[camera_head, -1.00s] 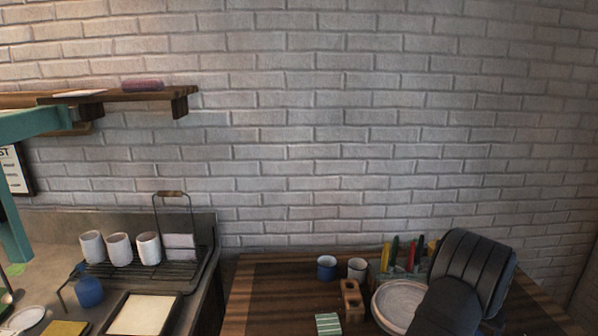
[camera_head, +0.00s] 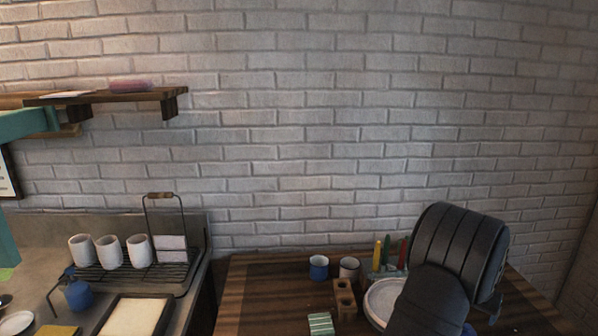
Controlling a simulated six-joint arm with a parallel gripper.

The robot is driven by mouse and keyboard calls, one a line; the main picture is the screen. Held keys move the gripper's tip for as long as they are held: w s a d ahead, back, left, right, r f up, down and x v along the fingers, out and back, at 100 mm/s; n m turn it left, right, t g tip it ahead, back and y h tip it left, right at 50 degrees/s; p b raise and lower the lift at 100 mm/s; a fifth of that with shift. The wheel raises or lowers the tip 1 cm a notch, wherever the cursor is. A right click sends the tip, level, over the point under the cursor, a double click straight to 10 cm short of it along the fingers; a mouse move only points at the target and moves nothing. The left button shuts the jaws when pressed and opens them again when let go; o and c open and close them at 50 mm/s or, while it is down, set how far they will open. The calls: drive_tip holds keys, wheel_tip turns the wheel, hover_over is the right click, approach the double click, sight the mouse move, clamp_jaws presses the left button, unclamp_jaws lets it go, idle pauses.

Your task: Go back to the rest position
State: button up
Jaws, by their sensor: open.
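My black arm (camera_head: 457,251) reaches up from the lower right of the head view. Its jaws are not in view. The arm stands in front of a white plate (camera_head: 376,303) on the wooden table (camera_head: 262,290) and hides the plate's right part. It also covers part of a holder with coloured upright tools (camera_head: 388,254) behind the plate. I see nothing carried by the visible part of the arm.
Two small cups (camera_head: 318,267) and a wooden block with holes (camera_head: 345,299) stand left of the plate. A green striped piece (camera_head: 320,324) lies in front. On the left counter are a rack with white cups (camera_head: 108,252), a blue bottle (camera_head: 79,294) and a tray (camera_head: 132,317).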

drive_tip(key=x, duration=1)
drive_tip(key=shift+d+f, duration=0.1)
drive_tip(key=shift+f, duration=0.25)
wheel_tip(320, 180, up, 5)
drive_tip(key=shift+f, duration=0.2)
drive_tip(key=s+d+r, duration=0.2)
drive_tip(key=s+r, duration=0.5)
drive_tip(key=s, duration=0.4)
drive_tip(key=s+a+r, duration=0.4)
drive_tip(key=s+a, duration=0.3)
drive_tip(key=s, duration=0.3)
drive_tip(key=w+a+f, duration=0.1)
drive_tip(key=w+f, duration=0.5)
drive_tip(key=w, duration=0.4)
drive_tip(key=shift+a+f, duration=0.25)
drive_tip(key=shift+a, duration=0.1)
drive_tip(key=shift+w, duration=0.15)
drive_tip(key=o, duration=0.4)
drive_tip(key=shift+c, duration=0.2)
